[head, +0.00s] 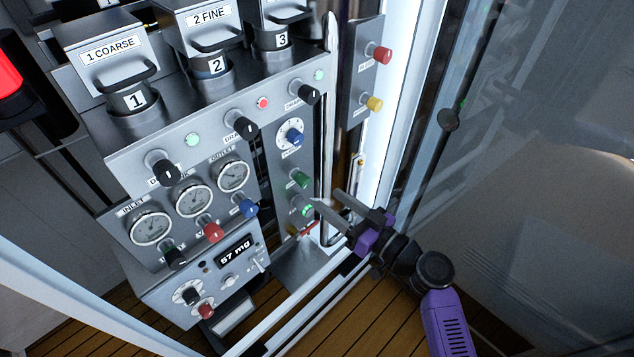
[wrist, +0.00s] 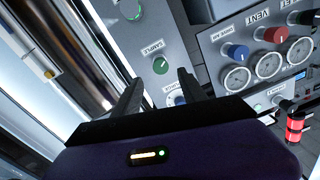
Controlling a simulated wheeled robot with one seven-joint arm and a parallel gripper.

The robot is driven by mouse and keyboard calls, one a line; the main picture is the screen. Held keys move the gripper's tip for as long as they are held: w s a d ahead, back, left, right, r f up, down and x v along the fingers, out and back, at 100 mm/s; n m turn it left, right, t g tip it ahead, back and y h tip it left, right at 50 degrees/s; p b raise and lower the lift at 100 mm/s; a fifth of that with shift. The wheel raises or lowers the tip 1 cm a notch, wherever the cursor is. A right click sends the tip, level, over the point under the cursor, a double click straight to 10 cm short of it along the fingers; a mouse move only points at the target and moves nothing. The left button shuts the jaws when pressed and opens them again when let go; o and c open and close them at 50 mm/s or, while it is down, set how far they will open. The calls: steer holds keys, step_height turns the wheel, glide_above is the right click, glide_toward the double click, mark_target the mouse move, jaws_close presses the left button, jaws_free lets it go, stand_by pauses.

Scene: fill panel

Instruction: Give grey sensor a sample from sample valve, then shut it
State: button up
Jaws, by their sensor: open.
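The sample valve is a green knob (head: 300,180) on the narrow grey side panel. In the wrist view, the green knob (wrist: 160,66) sits beside a SAMPLE label, between my fingertips in the picture. My gripper (head: 329,199) is open and empty, low and right of the knob, with its fingers pointing at the panel. In the wrist view, my gripper (wrist: 159,82) shows both dark fingers apart. I cannot tell whether they touch the panel. I cannot pick out which part is the grey sensor.
A green-lit fitting (head: 305,210) is below the sample knob, and a blue knob dial (head: 293,137) above. Gauges (head: 192,202) with coloured knobs and a 57 mg display (head: 235,253) stand left. A white frame post (head: 385,120) and glass are at right.

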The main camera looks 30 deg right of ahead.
mark_target(307, 184)
steer(key=p+x, duration=0.1)
steer(key=x, duration=0.5)
steer(key=shift+r+p, duration=0.1)
steer(key=shift+p, duration=0.25)
steer(key=shift+w+a, duration=0.35)
steer(key=shift+w, duration=0.3)
jaws_close()
